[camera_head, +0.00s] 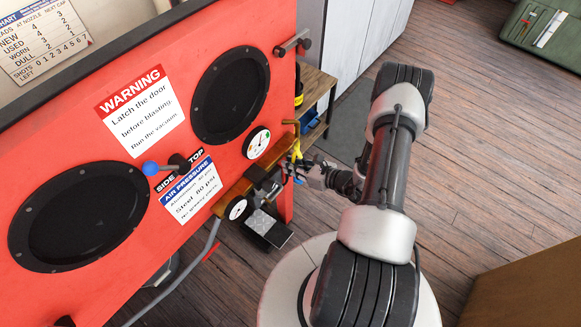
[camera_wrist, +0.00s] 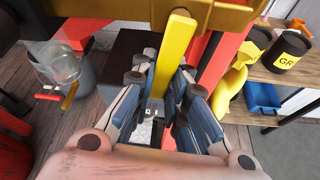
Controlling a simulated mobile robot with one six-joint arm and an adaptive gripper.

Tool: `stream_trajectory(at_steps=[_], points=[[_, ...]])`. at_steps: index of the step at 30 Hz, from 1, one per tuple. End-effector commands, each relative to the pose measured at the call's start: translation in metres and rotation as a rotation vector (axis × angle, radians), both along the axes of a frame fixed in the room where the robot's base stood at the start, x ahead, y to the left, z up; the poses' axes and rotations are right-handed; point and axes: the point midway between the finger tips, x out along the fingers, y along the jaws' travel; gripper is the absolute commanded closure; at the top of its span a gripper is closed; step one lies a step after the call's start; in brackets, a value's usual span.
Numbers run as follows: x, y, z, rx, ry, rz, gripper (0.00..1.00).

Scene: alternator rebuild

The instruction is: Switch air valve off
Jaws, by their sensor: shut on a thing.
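The air valve's yellow lever (camera_wrist: 175,55) runs down between my fingers in the wrist view. It also shows as a small yellow handle (camera_head: 296,150) at the right end of the red blast cabinet in the head view. My gripper (camera_wrist: 164,84) is shut on the lever, with one blue-and-grey finger on each side of it. In the head view my gripper (camera_head: 305,173) is at the cabinet's right edge, beside the gauges. The lever's lower end is partly hidden by the fingers.
The red cabinet (camera_head: 110,190) fills the left, with a pressure gauge (camera_head: 258,143), a lower gauge (camera_head: 237,209) and a blue-knobbed lever (camera_head: 151,168). A wooden shelf (camera_wrist: 265,85) with black cans and a blue bin is close on the right. The wooden floor (camera_head: 480,170) at right is clear.

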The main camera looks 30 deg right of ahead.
Motion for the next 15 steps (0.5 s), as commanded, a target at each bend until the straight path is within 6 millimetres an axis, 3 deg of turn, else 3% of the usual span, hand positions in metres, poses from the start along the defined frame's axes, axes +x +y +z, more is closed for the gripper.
stream_trajectory(at_steps=[6,15], points=[[0.0032,-0.0084,-0.0011,-0.145,-0.053,0.0,1.0],[0.0037,-0.0099,-0.0005,-0.165,-0.06,0.001,1.0]])
